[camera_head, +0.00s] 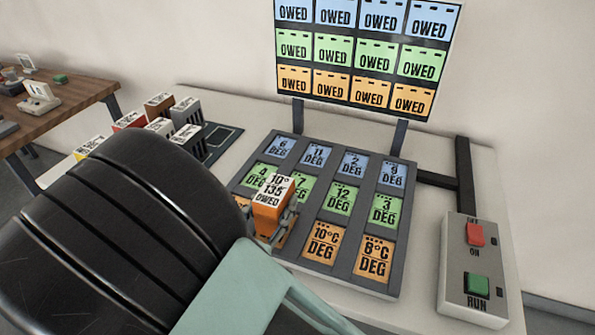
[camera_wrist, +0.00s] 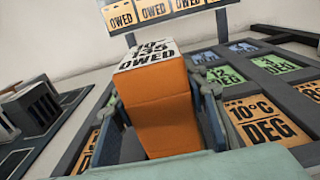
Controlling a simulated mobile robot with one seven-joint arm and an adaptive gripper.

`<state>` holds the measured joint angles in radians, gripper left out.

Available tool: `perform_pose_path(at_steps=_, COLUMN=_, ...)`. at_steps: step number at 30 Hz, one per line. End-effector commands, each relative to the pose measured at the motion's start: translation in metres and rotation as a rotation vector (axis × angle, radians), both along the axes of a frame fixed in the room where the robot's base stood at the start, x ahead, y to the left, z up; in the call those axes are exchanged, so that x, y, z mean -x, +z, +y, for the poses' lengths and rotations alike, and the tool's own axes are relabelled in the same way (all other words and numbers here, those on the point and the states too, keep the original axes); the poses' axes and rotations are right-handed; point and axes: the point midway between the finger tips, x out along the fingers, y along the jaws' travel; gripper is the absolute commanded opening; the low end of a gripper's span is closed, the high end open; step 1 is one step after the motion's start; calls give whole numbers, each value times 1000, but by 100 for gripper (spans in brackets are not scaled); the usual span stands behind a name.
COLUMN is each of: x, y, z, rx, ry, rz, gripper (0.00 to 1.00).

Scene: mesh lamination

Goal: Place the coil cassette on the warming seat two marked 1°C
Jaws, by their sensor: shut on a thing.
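The coil cassette (camera_head: 271,207) is an orange block with a white top label reading "10°", "135" and "OWED". It also shows in the wrist view (camera_wrist: 160,105), upright between the fingers. My gripper (camera_head: 275,220) is shut on it, over the front orange row of the seat panel. Whether its base touches the panel is hidden. No seat reading 1°C is legible. An orange seat (camera_head: 283,239) beside the cassette is mostly covered. In the wrist view, another orange seat (camera_wrist: 88,152) shows left of the cassette, its number unreadable.
The seat panel (camera_head: 342,272) has blue, green and orange seats, including 10°C (camera_head: 322,243) and 8°C (camera_head: 374,260). An OWED board (camera_head: 365,55) stands behind. A switch box (camera_head: 470,305) stands right. Several cassettes (camera_head: 187,112) stand by a dark rack (camera_head: 222,137) at left.

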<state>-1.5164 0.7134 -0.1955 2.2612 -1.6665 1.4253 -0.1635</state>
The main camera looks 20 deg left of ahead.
Motion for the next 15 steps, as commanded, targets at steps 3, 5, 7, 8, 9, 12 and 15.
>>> perform_pose_path(at_steps=3, x=0, y=-13, z=1, rx=0, ry=1, rz=-4, gripper=0)
perform_pose_path(at_steps=5, x=0, y=-16, z=0, rx=0, ry=1, rz=-4, gripper=0)
perform_pose_path(at_steps=7, x=0, y=-17, z=0, rx=-2, ry=0, rz=-4, gripper=0)
perform_pose_path(at_steps=8, x=0, y=-17, z=0, rx=-3, ry=0, rz=-4, gripper=0)
perform_pose_path(at_steps=9, x=0, y=-17, z=0, rx=-3, ry=0, rz=-4, gripper=0)
perform_pose_path(at_steps=12, x=0, y=-17, z=0, rx=-3, ry=0, rz=-4, gripper=0)
perform_pose_path(at_steps=15, x=0, y=-18, z=0, rx=-2, ry=0, rz=-3, gripper=0)
